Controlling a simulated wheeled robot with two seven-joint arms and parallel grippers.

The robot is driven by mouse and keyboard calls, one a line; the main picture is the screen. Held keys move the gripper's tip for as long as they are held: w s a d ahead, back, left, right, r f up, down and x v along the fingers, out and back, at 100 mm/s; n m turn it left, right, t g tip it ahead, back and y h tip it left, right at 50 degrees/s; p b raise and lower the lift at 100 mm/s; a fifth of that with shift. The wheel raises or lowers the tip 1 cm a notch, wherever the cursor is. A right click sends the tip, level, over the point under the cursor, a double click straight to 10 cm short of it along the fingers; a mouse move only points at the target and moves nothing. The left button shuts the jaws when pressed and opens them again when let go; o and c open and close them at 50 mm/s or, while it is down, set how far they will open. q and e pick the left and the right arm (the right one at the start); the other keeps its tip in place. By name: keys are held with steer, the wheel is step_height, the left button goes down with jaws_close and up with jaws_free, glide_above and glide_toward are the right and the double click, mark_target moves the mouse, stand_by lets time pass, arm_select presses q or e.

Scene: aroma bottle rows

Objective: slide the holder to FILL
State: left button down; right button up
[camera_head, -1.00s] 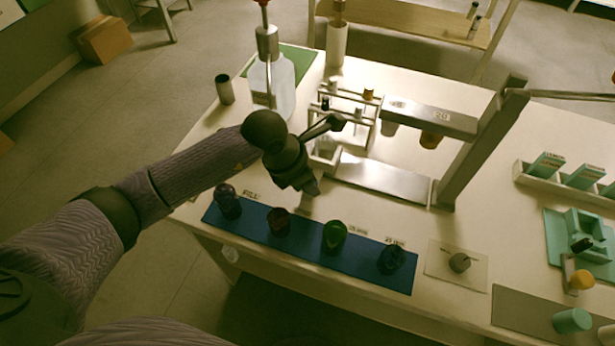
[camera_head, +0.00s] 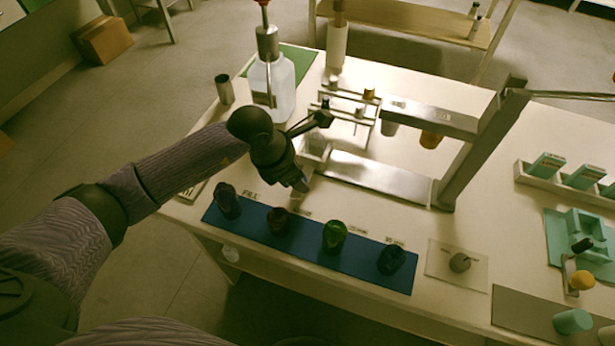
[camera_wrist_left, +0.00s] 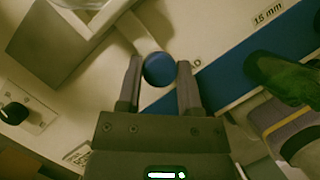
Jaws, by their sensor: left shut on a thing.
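My left gripper (camera_head: 301,186) is low over the bench, behind the blue strip. In the left wrist view its two fingers (camera_wrist_left: 158,85) stand on either side of a round blue knob (camera_wrist_left: 158,69), shut on it. A small pale box-like piece (camera_head: 317,149), perhaps the holder, is just behind the gripper, partly hidden, at the left end of a metal rail (camera_head: 375,178). My right gripper is not in view.
Several dark bottles, one green (camera_head: 334,236), stand along the blue strip (camera_head: 310,256). A metal arch (camera_head: 465,155) rises right of the rail.

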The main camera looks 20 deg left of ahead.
arm_select(q)
steer(key=a+b, duration=0.1)
steer(key=a, duration=0.7)
steer(key=shift+w+a+f, duration=0.1)
steer(key=shift+a+f, duration=0.05)
steer(key=shift+a, duration=0.45)
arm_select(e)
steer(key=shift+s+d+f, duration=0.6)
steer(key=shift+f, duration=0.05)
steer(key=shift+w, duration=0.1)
